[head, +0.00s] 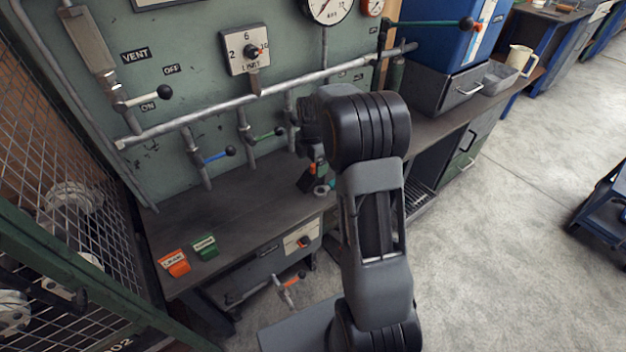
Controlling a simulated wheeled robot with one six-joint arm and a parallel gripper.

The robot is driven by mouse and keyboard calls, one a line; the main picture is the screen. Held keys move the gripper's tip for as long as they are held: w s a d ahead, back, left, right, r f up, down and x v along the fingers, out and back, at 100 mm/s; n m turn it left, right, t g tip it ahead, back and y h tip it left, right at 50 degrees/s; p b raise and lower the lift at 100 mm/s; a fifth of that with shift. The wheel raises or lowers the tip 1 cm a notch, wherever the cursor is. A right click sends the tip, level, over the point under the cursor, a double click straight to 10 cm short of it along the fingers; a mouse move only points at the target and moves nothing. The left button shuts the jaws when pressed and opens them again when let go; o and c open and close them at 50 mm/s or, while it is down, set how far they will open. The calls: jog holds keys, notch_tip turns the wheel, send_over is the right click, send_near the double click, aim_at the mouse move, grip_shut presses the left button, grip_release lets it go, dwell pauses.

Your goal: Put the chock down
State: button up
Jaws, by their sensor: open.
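My gripper (309,181) is small and dark in the head view, low over the right part of the workbench top, partly hidden by my arm. A small orange piece (313,168) shows right at the gripper; I cannot tell whether it is the chock or part of the gripper. A small pale ring-like item (322,190) lies close to the gripper near the bench's front edge. I cannot make out a chock for certain. An orange labelled block (174,263) and a green labelled block (205,247) stand on the left front of the workbench (235,205).
A horizontal pipe (220,105) with blue (217,157) and green (265,135) valve handles runs along the green panel behind the bench. A mesh cage (75,165) stands at left. The middle of the bench top is clear. A blue box (440,40) stands at the back right.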

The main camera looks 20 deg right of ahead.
aim_at(313, 173)
jog(key=shift+d+f+b, duration=0.15)
jog(key=shift+f+b, duration=0.7)
jog(key=shift+f, duration=2.05)
jog(key=shift+c, duration=0.3)
jog(key=shift+w, duration=0.1)
jog(key=c, duration=1.1)
jog(key=shift+r, duration=0.1)
